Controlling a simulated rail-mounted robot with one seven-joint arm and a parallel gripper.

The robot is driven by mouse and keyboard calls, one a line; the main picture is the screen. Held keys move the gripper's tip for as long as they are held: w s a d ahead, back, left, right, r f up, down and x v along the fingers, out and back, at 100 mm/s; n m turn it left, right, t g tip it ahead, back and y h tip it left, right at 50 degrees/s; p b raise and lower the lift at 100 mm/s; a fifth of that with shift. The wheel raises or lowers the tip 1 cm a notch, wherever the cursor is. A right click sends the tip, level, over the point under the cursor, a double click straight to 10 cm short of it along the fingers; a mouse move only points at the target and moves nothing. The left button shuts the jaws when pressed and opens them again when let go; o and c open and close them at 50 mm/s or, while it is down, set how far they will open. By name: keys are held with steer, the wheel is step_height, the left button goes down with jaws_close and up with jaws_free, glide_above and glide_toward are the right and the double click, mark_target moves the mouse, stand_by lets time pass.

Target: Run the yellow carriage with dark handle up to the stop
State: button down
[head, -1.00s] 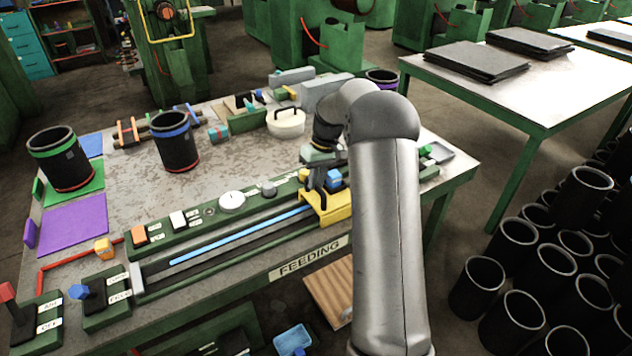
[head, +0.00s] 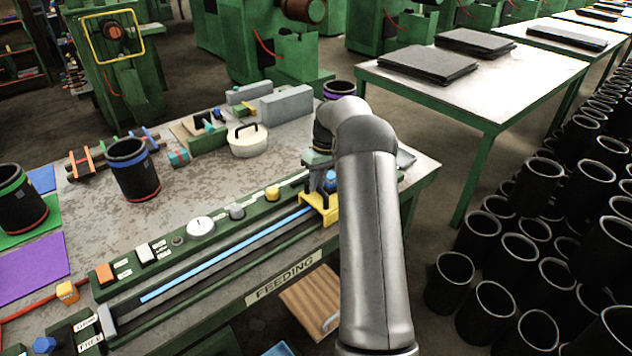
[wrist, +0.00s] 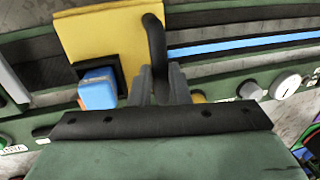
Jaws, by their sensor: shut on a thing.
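The yellow carriage (head: 322,207) sits on the green-framed rail near its right part; my arm hides the rail beyond it. In the wrist view the yellow carriage (wrist: 85,38) carries a dark upright handle (wrist: 155,50) and a blue block (wrist: 97,90) in a black mount. My gripper (wrist: 160,82) is shut on the dark handle. A blue strip (head: 225,255) runs along the rail left of the carriage. A grey end block (head: 108,319) stands at the rail's left end. A grey piece (wrist: 10,88) shows at the wrist view's left edge; I cannot tell whether it is the stop.
A white dial (head: 200,228), a grey knob (head: 237,212) and a yellow knob (head: 272,193) line the panel behind the rail. A lidded white pot (head: 248,142) and a dark cylinder (head: 134,170) stand farther back. The rail left of the carriage is clear.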

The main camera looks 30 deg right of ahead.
steer(key=shift+w+d+r, duration=0.1)
steer(key=shift+r, duration=0.05)
steer(key=c, duration=1.4)
jaws_free()
steer(key=shift+o, duration=0.2)
steer(key=d+r, duration=0.3)
steer(key=r, duration=1.4)
steer(key=shift+w+d, duration=0.2)
